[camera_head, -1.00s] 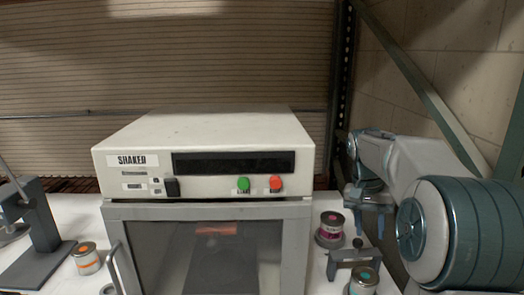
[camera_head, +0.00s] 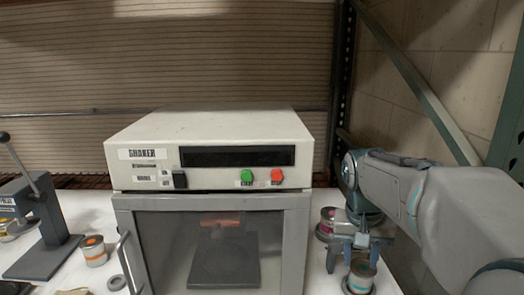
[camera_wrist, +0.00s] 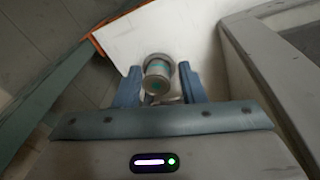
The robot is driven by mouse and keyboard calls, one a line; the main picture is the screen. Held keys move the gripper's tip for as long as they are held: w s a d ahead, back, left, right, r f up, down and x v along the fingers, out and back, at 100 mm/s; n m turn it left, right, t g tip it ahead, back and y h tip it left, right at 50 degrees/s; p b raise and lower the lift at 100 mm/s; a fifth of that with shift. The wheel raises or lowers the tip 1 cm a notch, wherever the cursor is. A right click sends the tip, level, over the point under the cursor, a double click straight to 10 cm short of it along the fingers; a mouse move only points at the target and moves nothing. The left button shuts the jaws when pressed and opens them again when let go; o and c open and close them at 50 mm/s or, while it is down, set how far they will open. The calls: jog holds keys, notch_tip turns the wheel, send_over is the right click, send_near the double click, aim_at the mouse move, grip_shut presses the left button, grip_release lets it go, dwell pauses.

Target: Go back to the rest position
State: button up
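My gripper (camera_head: 356,256) is at the right of the shaker in the head view, low over the white table. In the wrist view my gripper (camera_wrist: 161,72) has its two fingers apart. A small metal can with a teal band (camera_head: 360,277) stands just below the fingers in the head view. In the wrist view the teal can (camera_wrist: 157,74) shows between the fingers, with a teal dot on its lid. I see no clear contact between them. A can with a magenta label (camera_head: 326,222) stands behind, partly hidden by my gripper.
The white shaker (camera_head: 212,150) fills the middle, its glass door (camera_head: 215,255) shut. A green rack post (camera_head: 342,90) and diagonal brace (camera_head: 415,80) rise near my arm.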

jog(key=s+a+f+n+t, duration=0.1)
jog(key=s+a+f, duration=0.1)
jog(key=s, duration=0.4)
jog(key=s+a+f+n+t+y, duration=0.1)
jog(key=s+a+f+n, duration=0.1)
jog(key=s, duration=0.5)
notch_tip(320, 180, down, 2)
jog(key=shift+s+a+f+t, duration=0.15)
jog(key=shift+s+a+t, duration=0.2)
jog(key=shift+a, duration=0.35)
jog(key=shift+w, duration=0.1)
